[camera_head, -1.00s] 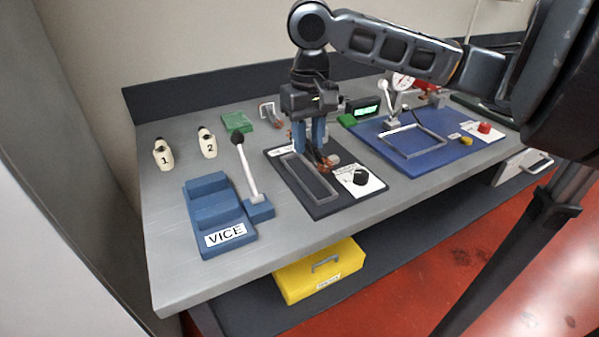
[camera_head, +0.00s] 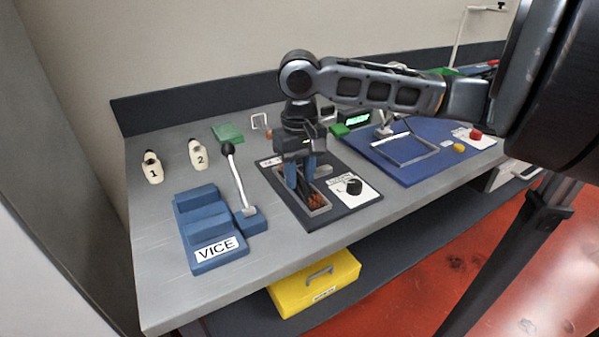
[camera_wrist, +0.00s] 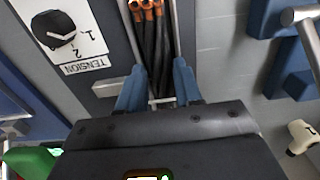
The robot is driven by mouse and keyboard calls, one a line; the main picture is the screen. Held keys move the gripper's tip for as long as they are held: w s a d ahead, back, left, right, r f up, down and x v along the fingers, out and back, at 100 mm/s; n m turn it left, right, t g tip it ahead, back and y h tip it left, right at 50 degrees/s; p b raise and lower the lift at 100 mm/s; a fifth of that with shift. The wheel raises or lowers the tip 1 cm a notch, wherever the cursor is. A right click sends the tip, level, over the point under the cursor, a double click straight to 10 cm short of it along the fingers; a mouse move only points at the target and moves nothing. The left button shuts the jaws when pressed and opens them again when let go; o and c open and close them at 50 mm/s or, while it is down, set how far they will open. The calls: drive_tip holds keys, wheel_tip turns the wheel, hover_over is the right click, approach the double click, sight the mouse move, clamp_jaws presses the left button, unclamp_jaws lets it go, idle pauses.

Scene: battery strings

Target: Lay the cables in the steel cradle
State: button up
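The steel cradle (camera_head: 324,210) is a narrow grey frame on a dark base plate in the middle of the bench. My gripper (camera_head: 299,187) is low over it, pointing down. In the wrist view, its blue fingers (camera_wrist: 160,82) close around a bundle of black cables (camera_wrist: 158,48) with copper-orange ends. The cables lie lengthwise between the cradle's rails, and the orange ends (camera_head: 315,200) show inside its front part. The fingers hide the part of the cables between them; whether the cables rest on the cradle floor I cannot tell.
A tension knob (camera_head: 353,186) sits right of the cradle. A blue vice (camera_head: 215,255) with a lever (camera_head: 238,180) stands to the left. Two numbered cream holders (camera_head: 197,155) stand farther left. A blue mat (camera_head: 420,176) lies to the right.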

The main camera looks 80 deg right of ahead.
sight(300, 178)
drive_tip(key=o, duration=0.3)
drive_tip(key=shift+o, duration=0.2)
wheel_tip(300, 178, up, 12)
drive_tip(key=shift+r+p, duration=0.15)
drive_tip(key=shift+p, duration=0.2)
